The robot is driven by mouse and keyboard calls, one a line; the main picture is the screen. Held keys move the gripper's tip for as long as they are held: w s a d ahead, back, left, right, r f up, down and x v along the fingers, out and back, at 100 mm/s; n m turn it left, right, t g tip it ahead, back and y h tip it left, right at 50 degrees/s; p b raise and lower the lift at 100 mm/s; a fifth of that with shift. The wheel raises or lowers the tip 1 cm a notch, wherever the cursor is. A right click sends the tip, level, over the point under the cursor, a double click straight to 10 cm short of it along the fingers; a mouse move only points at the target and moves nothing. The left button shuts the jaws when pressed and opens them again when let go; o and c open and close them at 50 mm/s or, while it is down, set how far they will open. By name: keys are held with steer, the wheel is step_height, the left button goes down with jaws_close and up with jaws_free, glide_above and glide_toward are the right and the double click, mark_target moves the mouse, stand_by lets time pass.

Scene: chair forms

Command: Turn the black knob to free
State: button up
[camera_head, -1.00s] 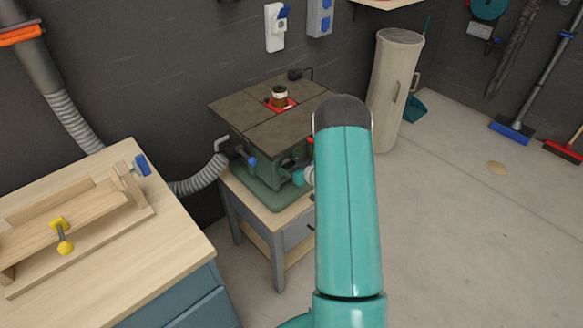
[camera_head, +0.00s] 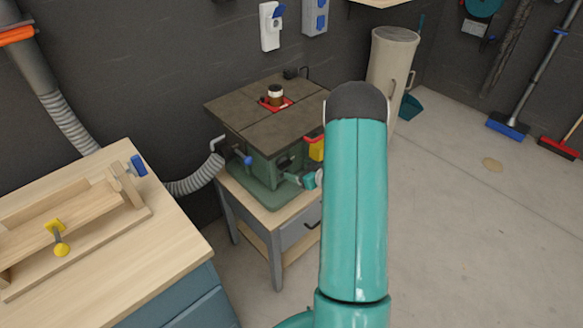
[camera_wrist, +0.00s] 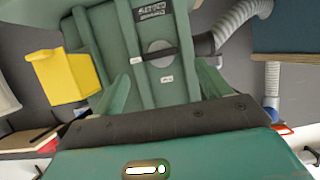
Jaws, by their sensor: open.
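In the wrist view, the black knob (camera_wrist: 160,54) is a dark bar across a grey disc on the green machine front. The bar lies nearly level in that picture, tilted slightly. A black label (camera_wrist: 152,11) and small pale labels sit around it; their text is not readable. My gripper (camera_wrist: 164,74) is open, with its green fingers apart on either side of the knob's area and nothing between them. I cannot tell whether it touches the knob. In the head view, my gripper (camera_head: 302,180) is small, at the front of the green machine (camera_head: 268,168), partly behind my arm.
A yellow box (camera_wrist: 63,75) projects beside the knob; it shows yellow and red in the head view (camera_head: 316,149). A grey hose (camera_head: 198,177) joins the machine's left side. A wooden workbench (camera_head: 150,250) stands at left. Open floor (camera_head: 470,230) lies at right.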

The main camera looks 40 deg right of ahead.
steer(key=a+v, duration=0.1)
steer(key=v, duration=0.6)
steer(key=shift+d, duration=0.5)
